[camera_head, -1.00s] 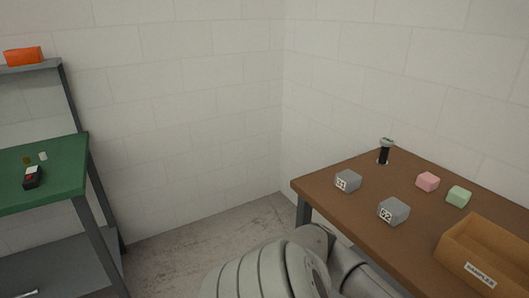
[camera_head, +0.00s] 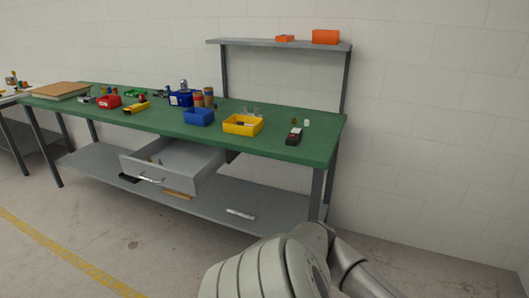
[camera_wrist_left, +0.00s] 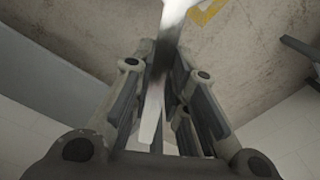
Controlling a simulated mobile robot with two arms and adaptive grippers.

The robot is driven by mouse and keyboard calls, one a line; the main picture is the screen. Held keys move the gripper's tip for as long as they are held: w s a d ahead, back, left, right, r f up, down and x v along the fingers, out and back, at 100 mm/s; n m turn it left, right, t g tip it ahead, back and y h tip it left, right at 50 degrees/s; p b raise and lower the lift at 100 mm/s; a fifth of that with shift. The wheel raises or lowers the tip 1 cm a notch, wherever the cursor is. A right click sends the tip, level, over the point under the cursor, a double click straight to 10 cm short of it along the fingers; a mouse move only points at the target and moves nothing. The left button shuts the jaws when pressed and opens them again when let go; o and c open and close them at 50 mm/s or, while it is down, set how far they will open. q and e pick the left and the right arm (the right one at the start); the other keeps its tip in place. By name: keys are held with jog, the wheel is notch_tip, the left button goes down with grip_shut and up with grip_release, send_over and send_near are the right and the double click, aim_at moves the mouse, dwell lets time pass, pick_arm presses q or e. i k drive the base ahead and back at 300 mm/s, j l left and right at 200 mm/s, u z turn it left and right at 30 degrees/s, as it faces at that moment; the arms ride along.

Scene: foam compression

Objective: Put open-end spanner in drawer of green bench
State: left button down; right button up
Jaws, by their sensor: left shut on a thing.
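The green bench (camera_head: 270,145) stands ahead in the head view. Its drawer (camera_head: 150,174) hangs below the top, pulled open, with a handle on its grey front. A few small things lie inside, too small to name. In the left wrist view my left gripper (camera_wrist_left: 165,60) is shut on a long shiny metal bar (camera_wrist_left: 154,98), which looks like the open-end spanner. Its ends are blurred or cut off, so I cannot see the jaw shape. The left gripper does not show in the head view, and my right gripper is in neither view.
Yellow bin (camera_head: 243,125), blue bin (camera_head: 199,117) and several tools stand on the bench. A lower shelf (camera_head: 215,205) under the drawer holds a pale bar (camera_head: 240,214). An upper shelf (camera_head: 280,43) carries orange boxes. The floor (camera_head: 130,240) before the bench is clear.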

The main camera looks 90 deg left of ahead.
aim_at(187, 163)
jog(key=j+u, duration=0.15)
jog(key=u, duration=0.3)
jog(key=j+u, duration=0.15)
jog(key=u, duration=0.3)
jog(key=k+j+u, duration=0.1)
jog(key=u, duration=0.35)
jog(key=j+u, duration=0.2)
jog(key=u, duration=0.25)
jog(key=i+j+u, duration=0.15)
jog(key=j+u, duration=0.15)
jog(key=i+j+u, duration=0.2)
jog(key=j+u, duration=0.15)
jog(key=i+j+u, duration=0.3)
jog(key=k, duration=0.1)
